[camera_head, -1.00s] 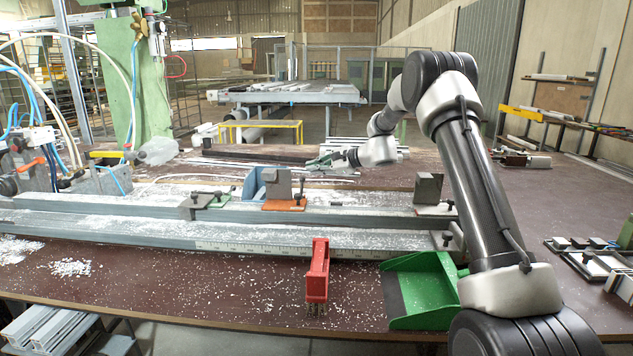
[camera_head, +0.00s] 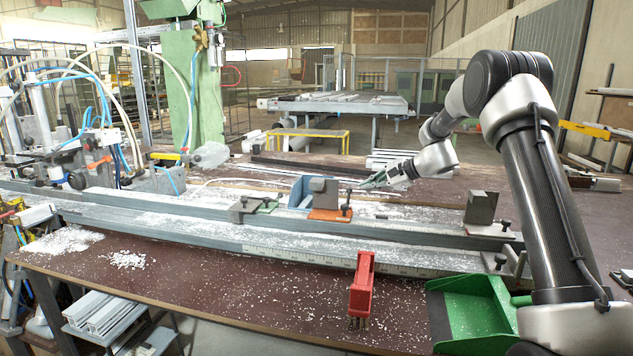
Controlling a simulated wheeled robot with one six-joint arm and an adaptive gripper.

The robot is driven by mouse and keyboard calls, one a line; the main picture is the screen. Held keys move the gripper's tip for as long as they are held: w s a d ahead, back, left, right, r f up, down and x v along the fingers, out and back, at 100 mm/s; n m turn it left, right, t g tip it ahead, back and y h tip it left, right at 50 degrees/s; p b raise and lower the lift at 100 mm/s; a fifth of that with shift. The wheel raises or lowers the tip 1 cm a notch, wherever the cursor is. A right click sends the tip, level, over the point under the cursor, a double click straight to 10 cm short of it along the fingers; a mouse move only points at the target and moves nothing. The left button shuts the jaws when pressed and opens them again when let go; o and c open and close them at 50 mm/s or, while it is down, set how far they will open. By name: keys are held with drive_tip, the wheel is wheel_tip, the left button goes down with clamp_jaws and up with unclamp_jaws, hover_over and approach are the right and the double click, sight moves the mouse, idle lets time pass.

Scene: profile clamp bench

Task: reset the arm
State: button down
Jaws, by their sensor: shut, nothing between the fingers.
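My gripper (camera_head: 374,182) hangs in the air above the bench, behind the metal rail and just right of the clamp block on the orange plate (camera_head: 330,214). Its fingers are shut and hold nothing. It points to the left and slightly down. My arm rises from the lower right, bends at the elbow and reaches back down to the gripper. The exact gap between the fingertips and the clamp block is hard to judge.
The long rail (camera_head: 180,218) with white chips crosses the bench (camera_head: 215,300). A green dustpan (camera_head: 478,310) lies beside my arm. Another stop block (camera_head: 481,208) sits right. Hoses and a green machine column (camera_head: 185,85) stand left.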

drive_tip(key=s+d+f+n+g+h, duration=0.1)
drive_tip(key=s+d+n+g, duration=0.1)
drive_tip(key=s, duration=0.6)
drive_tip(key=s+d+f+n+g+h, duration=0.1)
drive_tip(key=s+f+n+g+h, duration=0.15)
drive_tip(key=s, duration=0.45)
drive_tip(key=s+d+r+n+h, duration=0.2)
drive_tip(key=s+d+r+n, duration=0.1)
drive_tip(key=s, duration=0.9)
drive_tip(key=s+d+r+n+t+h, duration=0.1)
drive_tip(key=s+r, duration=0.4)
drive_tip(key=s, duration=0.7)
drive_tip(key=s+d+r+n+t+h, duration=0.1)
drive_tip(key=s+d+r+n+h, duration=0.2)
drive_tip(key=s, duration=1)
drive_tip(key=shift+d+r+n, duration=0.75)
drive_tip(key=shift+d+n, duration=0.2)
drive_tip(key=shift+n, duration=0.2)
